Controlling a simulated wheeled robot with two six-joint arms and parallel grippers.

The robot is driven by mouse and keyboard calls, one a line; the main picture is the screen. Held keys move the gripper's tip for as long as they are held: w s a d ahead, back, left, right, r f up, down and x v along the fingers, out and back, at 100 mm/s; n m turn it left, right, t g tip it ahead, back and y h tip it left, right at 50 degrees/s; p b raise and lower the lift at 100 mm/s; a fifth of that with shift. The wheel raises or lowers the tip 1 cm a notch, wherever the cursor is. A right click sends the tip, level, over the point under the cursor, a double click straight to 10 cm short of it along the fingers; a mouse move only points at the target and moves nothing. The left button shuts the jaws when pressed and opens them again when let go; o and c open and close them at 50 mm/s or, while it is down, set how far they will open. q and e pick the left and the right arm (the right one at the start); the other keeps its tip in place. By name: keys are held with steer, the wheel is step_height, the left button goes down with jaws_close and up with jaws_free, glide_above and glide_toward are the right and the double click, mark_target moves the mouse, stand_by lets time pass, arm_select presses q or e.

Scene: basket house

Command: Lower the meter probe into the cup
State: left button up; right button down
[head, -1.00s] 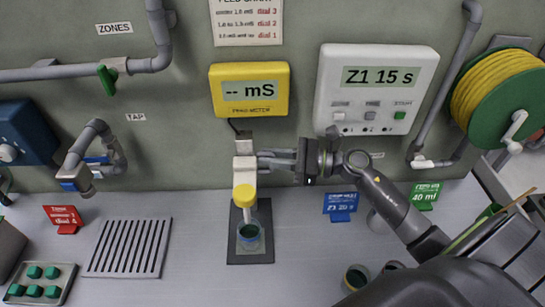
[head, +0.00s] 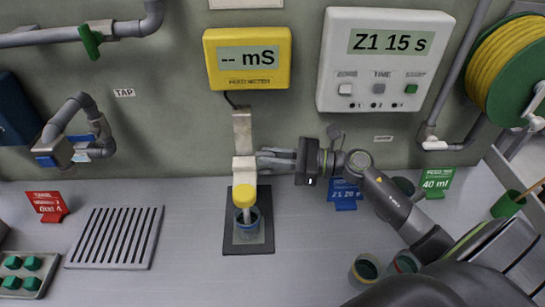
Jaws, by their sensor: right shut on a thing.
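The meter probe has a yellow head (head: 244,194) under a pale block (head: 243,167), below the yellow meter (head: 246,58), which reads "-- mS". The clear cup (head: 248,229) with dark contents stands on a dark mat (head: 262,248). The probe's yellow head overlaps the cup's rim in the head view, and its lower tip shows at the cup's opening. I cannot tell how deep the tip sits. My right gripper (head: 259,163) comes in from the right and is shut on the probe at the pale block. My left gripper is not in view.
A slotted drain (head: 114,238) and a tray of green pieces (head: 25,275) lie to the left. A tap (head: 70,135) is above them. Blue (head: 344,194) and green (head: 437,180) cards and cups (head: 366,270) are to the right. Bench space just left of the mat is clear.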

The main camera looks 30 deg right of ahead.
steer(key=c, duration=1.5)
jaws_free()
steer(key=shift+w+d, duration=0.1)
steer(key=shift+c, duration=0.2)
steer(key=shift+w+d+f, duration=0.1)
steer(key=b+v, duration=0.1)
steer(key=v, duration=1.6)
steer(key=shift+d, duration=0.15)
